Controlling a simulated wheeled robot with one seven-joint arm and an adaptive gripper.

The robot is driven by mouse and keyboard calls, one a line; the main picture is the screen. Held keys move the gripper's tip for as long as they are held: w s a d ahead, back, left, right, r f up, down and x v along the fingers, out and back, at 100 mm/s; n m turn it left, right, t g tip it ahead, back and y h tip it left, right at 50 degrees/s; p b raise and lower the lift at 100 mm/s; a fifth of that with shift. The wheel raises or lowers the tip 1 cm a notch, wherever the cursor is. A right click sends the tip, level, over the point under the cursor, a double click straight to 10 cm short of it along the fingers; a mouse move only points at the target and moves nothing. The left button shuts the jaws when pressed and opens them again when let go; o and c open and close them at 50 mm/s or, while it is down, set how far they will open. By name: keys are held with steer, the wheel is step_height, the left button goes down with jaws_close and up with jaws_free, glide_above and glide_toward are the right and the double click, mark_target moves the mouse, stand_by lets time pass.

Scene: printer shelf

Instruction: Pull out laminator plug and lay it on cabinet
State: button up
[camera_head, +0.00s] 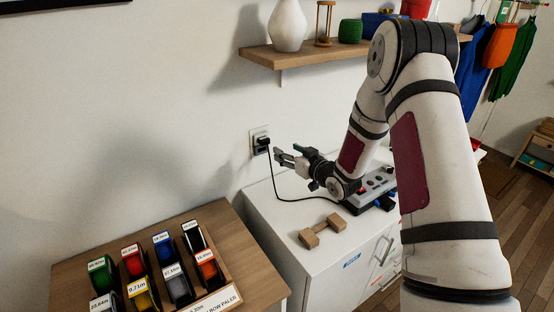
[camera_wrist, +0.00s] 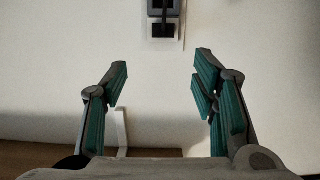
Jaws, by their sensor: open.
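The black plug (camera_head: 263,141) sits in the wall outlet (camera_head: 254,132). Its dark cord (camera_head: 279,188) hangs down and runs across the white cabinet (camera_head: 264,206) to the laminator (camera_head: 377,187). My gripper (camera_head: 282,155) is just right of the plug in the head view, with its fingers apart. In the wrist view my gripper (camera_wrist: 161,78) is open and empty. There the dark plug (camera_wrist: 162,8) shows at the top edge, partly cut off, beyond the fingertips. My arm hides part of the laminator.
A wooden dumbbell-shaped block (camera_head: 323,231) lies on the cabinet top, with bare space to its left. A wooden table (camera_head: 75,268) with several labelled coloured spools stands at the left. A wall shelf (camera_head: 300,53) with a white vase (camera_head: 288,27) hangs above.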

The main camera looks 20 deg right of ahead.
mark_target(266, 140)
steer(key=x, duration=1.3)
steer(key=shift+w+a+f, duration=0.25)
steer(key=shift+w+a, duration=0.05)
jaws_close()
steer(key=shift+s+d, duration=0.1)
steer(key=shift+s, duration=0.15)
stand_by(0.5)
steer(key=shift+f+p+v, duration=0.15)
steer(key=shift+p+v, duration=0.3)
steer(key=shift+v, duration=0.35)
steer(key=shift+f+p+v, duration=0.1)
steer(key=shift+p+v, duration=0.3)
steer(key=shift+v, duration=0.4)
